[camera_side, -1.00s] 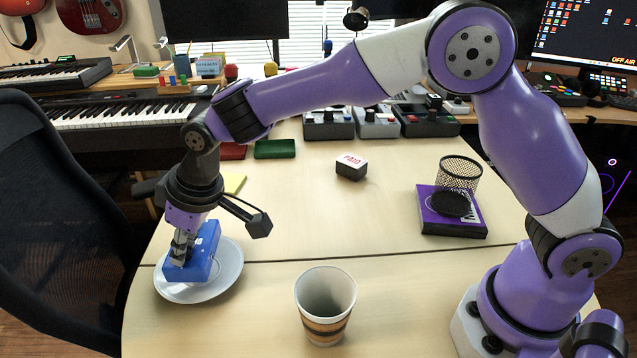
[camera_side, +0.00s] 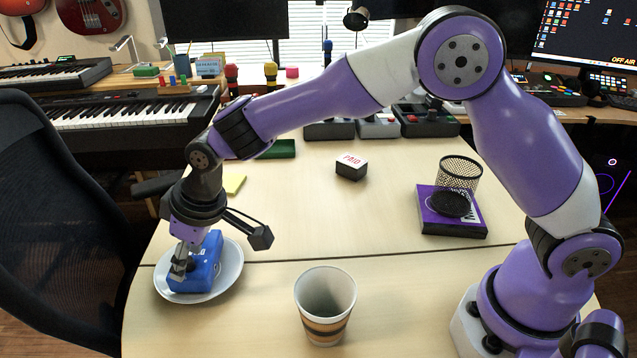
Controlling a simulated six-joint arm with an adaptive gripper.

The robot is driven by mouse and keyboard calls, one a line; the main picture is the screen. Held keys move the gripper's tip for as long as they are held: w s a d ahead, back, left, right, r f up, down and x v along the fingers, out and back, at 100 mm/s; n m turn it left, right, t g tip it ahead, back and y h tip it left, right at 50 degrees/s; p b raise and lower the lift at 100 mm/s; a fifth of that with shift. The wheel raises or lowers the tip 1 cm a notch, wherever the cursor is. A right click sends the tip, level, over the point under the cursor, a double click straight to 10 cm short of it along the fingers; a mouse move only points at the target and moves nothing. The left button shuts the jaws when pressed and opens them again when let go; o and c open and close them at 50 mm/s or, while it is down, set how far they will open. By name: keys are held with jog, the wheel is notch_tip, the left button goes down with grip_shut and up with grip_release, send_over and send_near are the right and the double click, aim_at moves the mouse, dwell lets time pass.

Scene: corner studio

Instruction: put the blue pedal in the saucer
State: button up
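The blue pedal (camera_side: 206,268) rests in the white saucer (camera_side: 232,270) at the left front of the table. It looks close to flat, with its lower side against the dish. My gripper (camera_side: 183,264) points down at the pedal's left part and is shut on it. The near finger shows against the pedal. The far finger is mostly hidden, and the contact under the pedal cannot be seen.
A striped paper cup (camera_side: 325,308) stands right of the saucer. A PAID block (camera_side: 351,167) lies mid-table. A purple box (camera_side: 452,226) with a black disc and mesh cup (camera_side: 460,172) is at right. A black chair (camera_side: 60,220) borders the left edge.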

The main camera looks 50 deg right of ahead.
jog(key=shift+r, duration=0.3)
jog(key=v, duration=1.2)
jog(key=s+d+r+m+t+h, duration=0.1)
jog(key=s+d+r+m, duration=0.15)
jog(key=d, duration=0.35)
jog(key=s+d+r+m, duration=0.1)
jog(key=s+d, duration=0.3)
jog(key=d, duration=0.2)
jog(key=s+d+f+m+h, duration=0.1)
jog(key=s+d+f+m, duration=0.2)
jog(key=s+d, duration=0.5)
jog(key=shift+s+f+t, duration=0.3)
jog(key=shift+s, duration=0.4)
